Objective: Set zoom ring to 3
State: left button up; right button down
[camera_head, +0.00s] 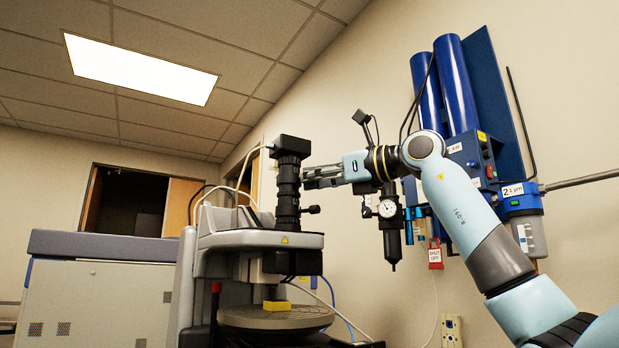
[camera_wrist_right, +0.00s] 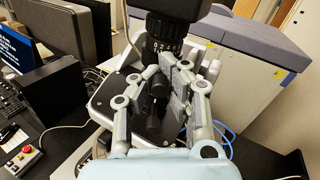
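The black zoom tube (camera_head: 288,190) stands upright on the profiler head, under a square black camera block. In the right wrist view a ring with white marks (camera_wrist_right: 163,46) sits on the tube, just beyond the fingertips. I cannot read its setting. My right gripper (camera_head: 310,178) reaches in from the right at mid-height of the tube, close to it. In the wrist view its two fingers (camera_wrist_right: 153,82) are apart, with a black side knob (camera_wrist_right: 158,88) showing between them. Whether a fingertip touches the tube is unclear. My left gripper is not in view.
The profiler's grey housing (camera_head: 262,240) lies below the tube, with a yellow block (camera_head: 277,305) on the round stage (camera_head: 270,318). A regulator with a gauge (camera_head: 388,208) and blue cylinders (camera_head: 455,80) are on the wall at right. A monitor (camera_wrist_right: 25,55) stands left in the wrist view.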

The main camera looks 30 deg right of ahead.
jog(key=shift+f, duration=0.15)
jog(key=c, duration=1.4)
grip_release()
jog(key=shift+s+d, duration=0.3)
jog(key=shift+d, duration=0.2)
jog(key=shift+o, duration=0.7)
jog(key=shift+w+a, duration=0.2)
jog(key=shift+a, duration=0.1)
jog(key=v, duration=0.7)
jog(key=shift+s, duration=0.25)
jog(key=shift+d, duration=0.1)
